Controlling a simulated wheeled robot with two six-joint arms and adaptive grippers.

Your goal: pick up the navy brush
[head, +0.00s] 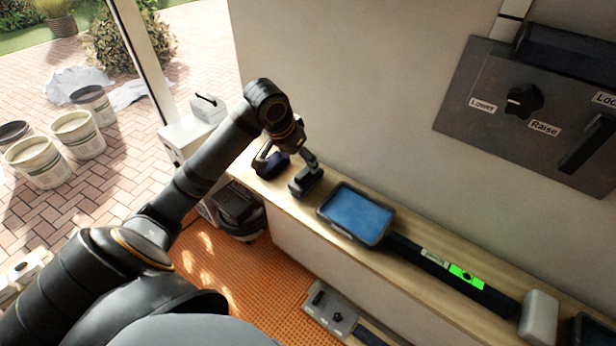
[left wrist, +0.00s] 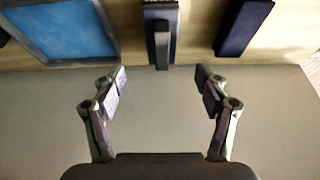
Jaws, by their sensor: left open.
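On the wooden shelf, a dark navy block that looks like the navy brush (head: 272,167) lies at the left end in the head view; it shows at the upper right in the left wrist view (left wrist: 243,27). A second dark block with a raised grey handle (left wrist: 161,35) lies beside it, towards the tablet (head: 305,184). My left gripper (head: 290,157) is open and empty over this end of the shelf. In the left wrist view its fingers (left wrist: 160,85) are spread below the handled block, apart from both blocks. My right gripper is out of view.
A blue-screened tablet (head: 357,214) lies on the shelf (head: 410,232), right of the blocks. A long dark bar with a green display (head: 467,275) is beyond it. The wall rises close behind. A panel with a Lower/Raise knob (head: 524,100) is at upper right. Buckets (head: 78,135) stand outside.

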